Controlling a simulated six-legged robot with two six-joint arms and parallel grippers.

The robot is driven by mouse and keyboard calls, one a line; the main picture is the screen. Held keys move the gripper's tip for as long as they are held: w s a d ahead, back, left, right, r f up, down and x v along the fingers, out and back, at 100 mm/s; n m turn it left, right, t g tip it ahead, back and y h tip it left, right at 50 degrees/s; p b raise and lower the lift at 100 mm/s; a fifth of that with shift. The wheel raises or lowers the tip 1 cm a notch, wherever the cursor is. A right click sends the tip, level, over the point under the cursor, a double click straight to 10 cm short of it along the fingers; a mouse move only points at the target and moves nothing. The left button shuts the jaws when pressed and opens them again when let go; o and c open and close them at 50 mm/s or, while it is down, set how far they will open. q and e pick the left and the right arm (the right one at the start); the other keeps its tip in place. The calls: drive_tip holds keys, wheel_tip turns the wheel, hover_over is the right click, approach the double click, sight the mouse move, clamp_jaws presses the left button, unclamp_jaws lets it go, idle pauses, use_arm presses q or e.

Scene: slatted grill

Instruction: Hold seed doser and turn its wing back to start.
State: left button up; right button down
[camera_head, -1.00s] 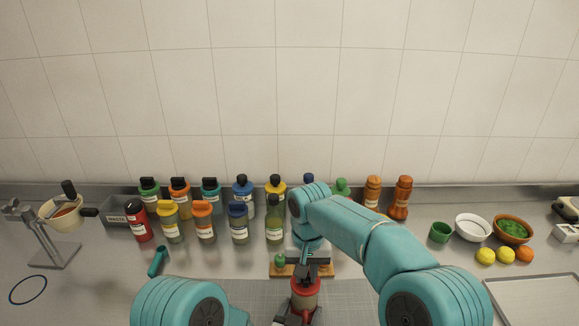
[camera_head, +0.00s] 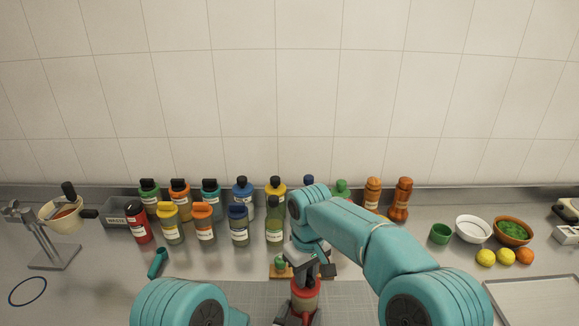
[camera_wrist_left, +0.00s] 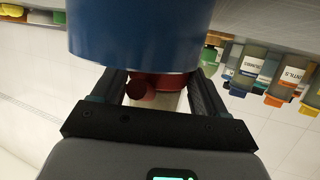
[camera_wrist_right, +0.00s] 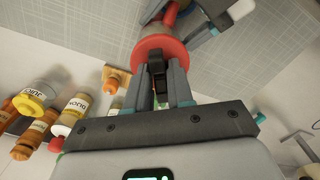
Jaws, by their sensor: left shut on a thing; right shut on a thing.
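The seed doser (camera_head: 304,302) is a cream cylinder with a red top, at the bottom middle of the head view. In the right wrist view its red lid (camera_wrist_right: 160,50) faces me. My right gripper (camera_wrist_right: 158,88) is shut on the doser's dark wing (camera_wrist_right: 157,68) from above. My left gripper (camera_wrist_left: 158,92) is shut on the doser's lower part, mostly hidden in the head view. In the left wrist view dark red and cream parts (camera_wrist_left: 168,100) show between its fingers. A large blue cylinder (camera_wrist_left: 140,35) there hides much; I cannot tell what it is.
A small wooden board (camera_head: 277,274) lies just behind the doser. Several bottles (camera_head: 202,221) stand at the back. A strainer stand (camera_head: 53,257) is at left; a white bowl (camera_head: 473,228) and a tray (camera_head: 535,300) are at right.

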drive_tip(key=c, duration=0.9)
unclamp_jaws()
drive_tip(key=shift+r, duration=3.05)
drive_tip(key=shift+c, duration=1)
drive_tip(key=shift+r+m, duration=0.3)
drive_tip(key=shift+r, duration=0.15)
drive_tip(key=shift+f, duration=3.5)
